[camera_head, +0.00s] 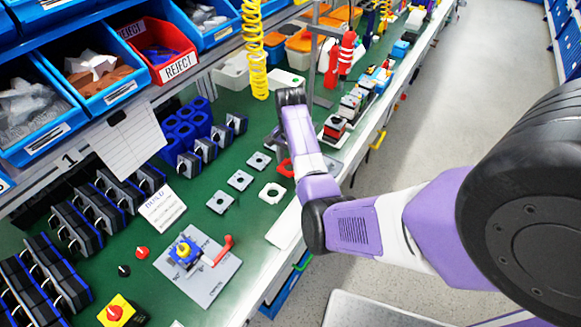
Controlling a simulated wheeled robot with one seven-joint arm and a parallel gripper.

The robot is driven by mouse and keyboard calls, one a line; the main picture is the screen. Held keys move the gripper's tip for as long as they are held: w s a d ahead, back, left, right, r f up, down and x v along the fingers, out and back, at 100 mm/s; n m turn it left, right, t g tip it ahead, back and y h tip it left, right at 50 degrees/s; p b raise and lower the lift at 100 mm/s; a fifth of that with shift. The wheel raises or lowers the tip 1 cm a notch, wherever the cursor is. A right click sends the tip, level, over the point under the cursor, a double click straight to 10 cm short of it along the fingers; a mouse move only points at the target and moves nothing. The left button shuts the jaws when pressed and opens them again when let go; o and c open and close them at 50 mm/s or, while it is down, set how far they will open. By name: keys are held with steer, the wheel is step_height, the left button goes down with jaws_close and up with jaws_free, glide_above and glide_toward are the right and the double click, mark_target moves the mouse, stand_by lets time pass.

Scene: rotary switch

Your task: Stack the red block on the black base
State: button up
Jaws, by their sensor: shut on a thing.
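My arm reaches in from the right, and its wrist bends down over the green bench. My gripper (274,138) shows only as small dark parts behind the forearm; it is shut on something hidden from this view.
Flat grey and white plates (240,180) lie left of my forearm. A grey board with a blue and yellow switch and a red lever (222,249) lies nearer. Black switch bodies (75,225) fill the left side. A yellow coiled hose (254,50) hangs behind my wrist. Bins stand along the back.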

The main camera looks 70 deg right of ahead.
step_height(320, 180, up, 17)
steer(key=p, duration=0.4)
steer(key=shift+p, duration=0.4)
